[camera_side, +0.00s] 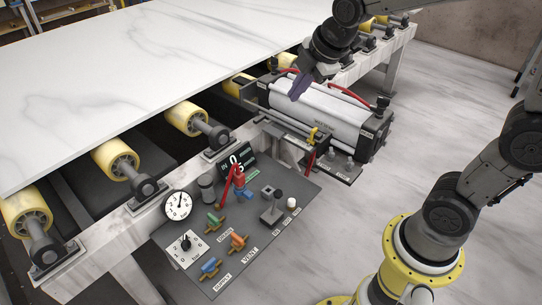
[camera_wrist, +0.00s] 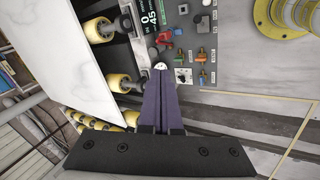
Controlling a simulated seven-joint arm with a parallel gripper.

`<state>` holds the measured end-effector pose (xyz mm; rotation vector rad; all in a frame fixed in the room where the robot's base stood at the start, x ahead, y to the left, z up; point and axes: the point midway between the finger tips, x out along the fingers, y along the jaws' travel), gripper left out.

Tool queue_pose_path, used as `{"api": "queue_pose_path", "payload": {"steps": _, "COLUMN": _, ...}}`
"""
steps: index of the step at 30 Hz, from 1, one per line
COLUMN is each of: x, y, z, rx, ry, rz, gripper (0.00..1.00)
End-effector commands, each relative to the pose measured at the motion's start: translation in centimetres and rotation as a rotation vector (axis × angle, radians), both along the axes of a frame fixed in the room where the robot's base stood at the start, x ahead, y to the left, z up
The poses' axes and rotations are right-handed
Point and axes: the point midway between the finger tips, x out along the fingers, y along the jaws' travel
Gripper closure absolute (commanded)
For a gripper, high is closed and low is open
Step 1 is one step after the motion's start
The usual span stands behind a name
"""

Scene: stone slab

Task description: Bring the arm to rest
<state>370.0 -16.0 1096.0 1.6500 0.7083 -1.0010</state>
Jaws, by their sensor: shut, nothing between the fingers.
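My gripper (camera_side: 300,85) hangs in the upper middle of the side view, over the white vacuum cylinder unit. Its purple fingers are shut and empty, and they point down. In the wrist view my gripper (camera_wrist: 161,75) shows its two fingers side by side, touching along their length. The fingertips overlap the edge of the control panel in that view, but appear apart from it. The arm is bent, with its base at the lower right of the side view.
A white stone slab (camera_side: 150,70) lies on yellow rollers (camera_side: 186,117). A control panel (camera_side: 225,245) with a gauge (camera_side: 178,205), coloured valves and a red lever (camera_side: 232,180) stands in front. The cylinder unit (camera_side: 320,112) is behind it. The floor at right is clear.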

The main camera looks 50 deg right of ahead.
Motion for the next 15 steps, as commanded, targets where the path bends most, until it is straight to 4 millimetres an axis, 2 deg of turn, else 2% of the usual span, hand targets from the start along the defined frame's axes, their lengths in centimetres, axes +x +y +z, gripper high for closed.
{"api": "queue_pose_path", "payload": {"steps": 1, "x": -2.1, "y": 0.3, "z": 1.6, "rx": 0.033, "ry": -0.034, "rz": -0.053, "gripper": 1.0}}
{"api": "queue_pose_path", "payload": {"steps": 3, "x": -4.9, "y": 0.7, "z": 2.9, "rx": 0.09, "ry": -0.066, "rz": -0.141, "gripper": 1.0}}
{"api": "queue_pose_path", "payload": {"steps": 7, "x": -10.3, "y": 1.2, "z": 4.2, "rx": 0.218, "ry": -0.113, "rz": -0.327, "gripper": 1.0}}
{"api": "queue_pose_path", "payload": {"steps": 9, "x": -13.3, "y": 1.4, "z": 4.1, "rx": 0.303, "ry": -0.126, "rz": -0.452, "gripper": 1.0}}
{"api": "queue_pose_path", "payload": {"steps": 12, "x": -17.0, "y": 1.5, "z": 2.9, "rx": 0.423, "ry": -0.116, "rz": -0.641, "gripper": 1.0}}
{"api": "queue_pose_path", "payload": {"steps": 15, "x": -19.2, "y": 1.6, "z": 1.2, "rx": 0.511, "ry": -0.075, "rz": -0.822, "gripper": 1.0}}
